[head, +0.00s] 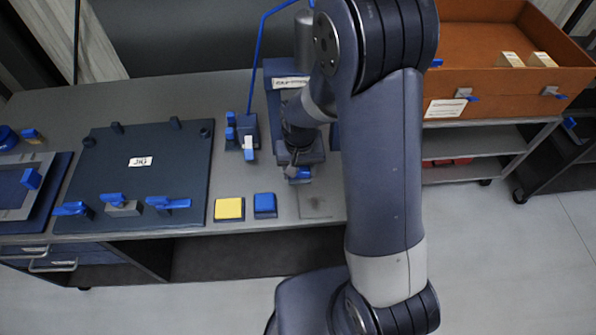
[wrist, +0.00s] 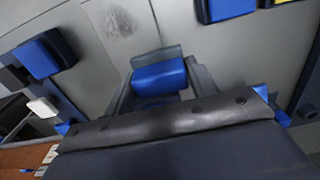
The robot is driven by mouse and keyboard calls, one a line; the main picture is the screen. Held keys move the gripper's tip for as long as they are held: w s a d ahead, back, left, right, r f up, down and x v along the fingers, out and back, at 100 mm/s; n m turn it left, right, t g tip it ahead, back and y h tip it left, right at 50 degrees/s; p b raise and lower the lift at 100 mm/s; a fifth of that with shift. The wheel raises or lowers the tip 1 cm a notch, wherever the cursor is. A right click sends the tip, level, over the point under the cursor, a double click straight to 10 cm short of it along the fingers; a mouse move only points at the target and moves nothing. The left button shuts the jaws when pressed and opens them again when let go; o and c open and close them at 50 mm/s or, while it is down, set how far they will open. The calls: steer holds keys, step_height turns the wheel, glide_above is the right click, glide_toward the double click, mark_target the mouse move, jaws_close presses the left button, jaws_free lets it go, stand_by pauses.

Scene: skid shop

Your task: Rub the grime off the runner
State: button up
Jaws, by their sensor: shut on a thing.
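My gripper (wrist: 160,85) is shut on a blue block (wrist: 160,77), which sits between its grey fingers. In the head view my gripper (head: 300,176) is low over the bench, with a bit of blue showing at its tip. A flat grey plate (head: 318,203), seemingly the runner, lies by the bench's front edge, just in front of my gripper. The wrist view shows a dark, speckled grime smudge (wrist: 115,20) on it, beyond the held block and apart from it. My arm hides the plate's right side in the head view. I cannot tell whether the block touches the surface.
A yellow pad (head: 229,209) and a blue pad (head: 264,205) lie left of the plate. A dark jig board (head: 140,160) with blue clamps fills the bench further left. A blue fixture (head: 247,130) stands behind. An orange-brown crate (head: 480,85) is on a shelf at right.

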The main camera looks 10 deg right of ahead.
steer(key=shift+r+p, duration=0.85)
steer(key=shift+r, duration=0.7)
steer(key=shift+d+f+b, duration=0.1)
steer(key=shift+f+b, duration=0.05)
steer(key=shift+b, duration=0.15)
